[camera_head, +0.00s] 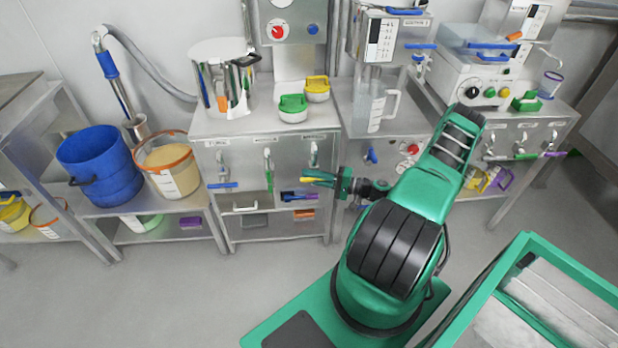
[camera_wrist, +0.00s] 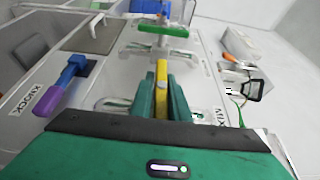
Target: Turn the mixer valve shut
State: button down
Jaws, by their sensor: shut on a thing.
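A yellow lever handle (camera_head: 318,180) stands in front of the steel cabinet in the head view. My gripper (camera_head: 343,184) reaches it from the right and is shut on it. In the wrist view the yellow lever (camera_wrist: 161,76) lies between the two green fingers (camera_wrist: 162,98), pointing away along the picture's middle. A label on the panel (camera_wrist: 218,116), partly hidden by my gripper, seems to begin with "MIX". The lever's pivot and my fingers' exact contact are hard to make out.
A blue and purple handle (camera_wrist: 66,85) is left of my gripper in the wrist view, and a green handle (camera_wrist: 162,28) is beyond. In the head view a blue bucket (camera_head: 100,165) and a tub (camera_head: 170,168) stand left. A green-edged cart (camera_head: 470,310) is at lower right.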

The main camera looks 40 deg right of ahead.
jog(key=shift+a+f, duration=0.1)
jog(key=shift+f, duration=0.05)
jog(key=c, duration=1.7)
grip_release()
jog(key=shift+c, duration=0.2)
jog(key=v, duration=1)
jog(key=shift+s+d, duration=0.3)
